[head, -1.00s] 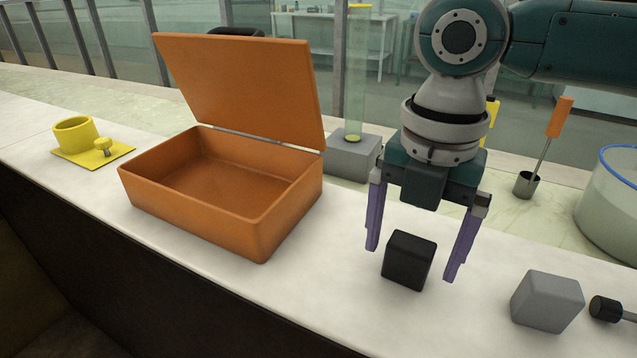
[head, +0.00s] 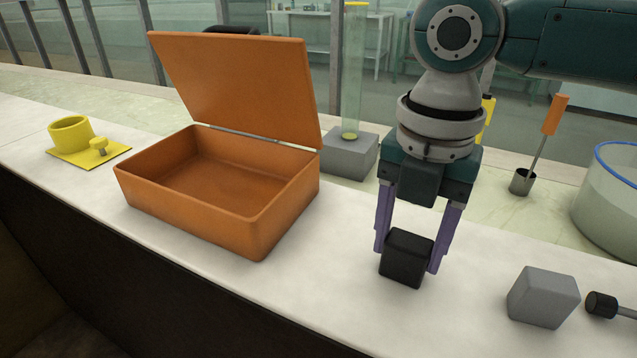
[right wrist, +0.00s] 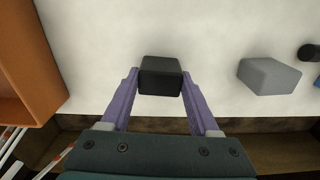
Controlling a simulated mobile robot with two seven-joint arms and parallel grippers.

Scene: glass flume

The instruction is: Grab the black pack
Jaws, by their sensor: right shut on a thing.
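The black pack (head: 405,260) is a small dark block on the white counter, right of the orange box. My right gripper (head: 407,258) comes down over it from above, with one purple finger against each side. It is shut on the pack. In the right wrist view the black pack (right wrist: 160,76) sits between the two fingertips (right wrist: 160,82). The pack appears to rest on the counter. My left gripper is not in view.
An open, empty orange box (head: 195,222) with its lid raised stands to the left. A grey block (head: 543,297) and a black-headed tool (head: 601,305) lie to the right. A grey stand with a glass tube (head: 350,155) is behind. A yellow fitting (head: 75,135) sits far left.

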